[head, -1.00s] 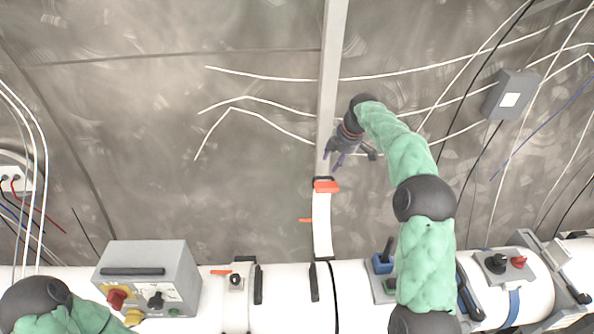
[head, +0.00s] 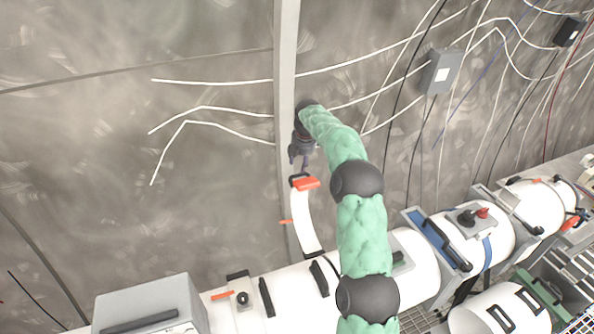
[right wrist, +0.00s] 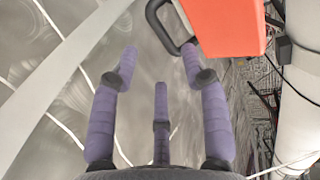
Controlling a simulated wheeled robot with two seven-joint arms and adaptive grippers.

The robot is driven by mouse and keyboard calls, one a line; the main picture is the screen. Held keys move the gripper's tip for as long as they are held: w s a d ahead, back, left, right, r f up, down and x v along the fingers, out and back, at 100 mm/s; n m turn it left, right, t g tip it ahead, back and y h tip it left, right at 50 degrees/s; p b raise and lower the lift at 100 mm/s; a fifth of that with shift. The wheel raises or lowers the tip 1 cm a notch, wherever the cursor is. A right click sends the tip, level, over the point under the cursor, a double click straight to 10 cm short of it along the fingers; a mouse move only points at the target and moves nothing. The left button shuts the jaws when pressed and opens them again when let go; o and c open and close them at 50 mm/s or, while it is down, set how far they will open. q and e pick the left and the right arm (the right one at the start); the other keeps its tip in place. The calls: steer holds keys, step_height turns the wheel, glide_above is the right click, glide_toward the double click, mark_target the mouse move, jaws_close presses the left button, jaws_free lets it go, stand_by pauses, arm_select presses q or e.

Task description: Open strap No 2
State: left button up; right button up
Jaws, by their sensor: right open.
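A white curved strap (head: 302,222) stands up from the white pipe (head: 285,290), with an orange block (head: 306,184) and a dark loop (head: 298,178) at its upper end. No number is readable on it. My right gripper (head: 298,161) is just above this end. In the right wrist view its purple fingers (right wrist: 158,64) are spread, with nothing between them. The orange block (right wrist: 228,24) and black loop (right wrist: 167,28) are at the top; the right fingertip overlaps the loop's lower edge. I cannot tell if they touch. My left gripper is out of view.
A grey wall post (head: 285,80) runs close behind my right gripper. White cables (head: 215,108) and a grey box (head: 441,72) are on the wall. A grey control box (head: 150,305) is at the lower left. A knobbed panel (head: 470,219) is on the pipe at right.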

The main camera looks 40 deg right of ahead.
steer(key=shift+p+x, duration=0.35)
steer(key=shift+x, duration=2.6)
jaws_close()
